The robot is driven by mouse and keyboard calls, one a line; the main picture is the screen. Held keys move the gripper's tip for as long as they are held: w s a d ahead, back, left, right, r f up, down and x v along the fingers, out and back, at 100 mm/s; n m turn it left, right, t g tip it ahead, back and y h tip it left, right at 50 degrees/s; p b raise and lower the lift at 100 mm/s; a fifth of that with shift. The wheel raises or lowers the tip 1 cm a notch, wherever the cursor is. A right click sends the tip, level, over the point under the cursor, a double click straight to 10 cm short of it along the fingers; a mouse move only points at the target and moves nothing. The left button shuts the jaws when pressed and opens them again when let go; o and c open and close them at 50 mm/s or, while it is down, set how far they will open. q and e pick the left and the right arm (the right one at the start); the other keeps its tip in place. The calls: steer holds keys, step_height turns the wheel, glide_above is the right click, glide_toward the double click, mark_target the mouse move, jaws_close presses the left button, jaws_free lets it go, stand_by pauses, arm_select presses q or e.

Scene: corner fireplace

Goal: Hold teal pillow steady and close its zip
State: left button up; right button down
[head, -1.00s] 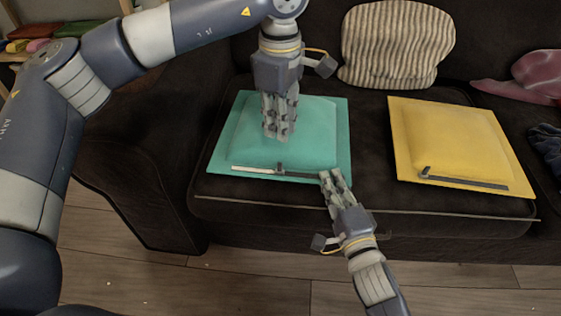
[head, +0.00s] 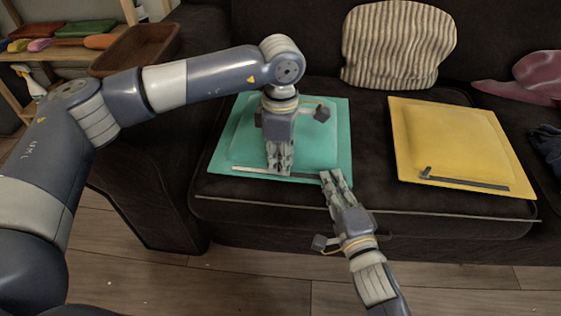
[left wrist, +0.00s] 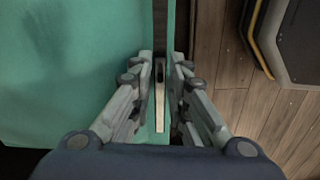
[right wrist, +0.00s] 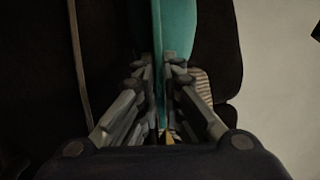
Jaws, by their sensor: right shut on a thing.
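The teal pillow (head: 240,140) lies flat on the dark sofa seat. Its zip (head: 250,171) runs along the front edge, pale on the left and dark on the right. My left gripper (head: 279,170) points down over the zip's middle and hides the slider in the head view. In the left wrist view its fingers stand apart on either side of the slider (left wrist: 160,72), open by a narrow gap. My right gripper (head: 332,177) is shut on the pillow's front right corner; the teal edge (right wrist: 159,35) runs between its fingers in the right wrist view.
A yellow pillow (head: 455,140) with a dark zip lies to the right on the seat. A brown basket (head: 135,48) and a shelf are at the back left.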

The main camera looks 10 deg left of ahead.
mark_target(230, 167)
arm_select(q)
steer(key=shift+f, duration=0.65)
jaws_close()
steer(key=a, duration=1.2)
steer(key=shift+s, duration=0.4)
arm_select(e)
steer(key=shift+f, duration=0.1)
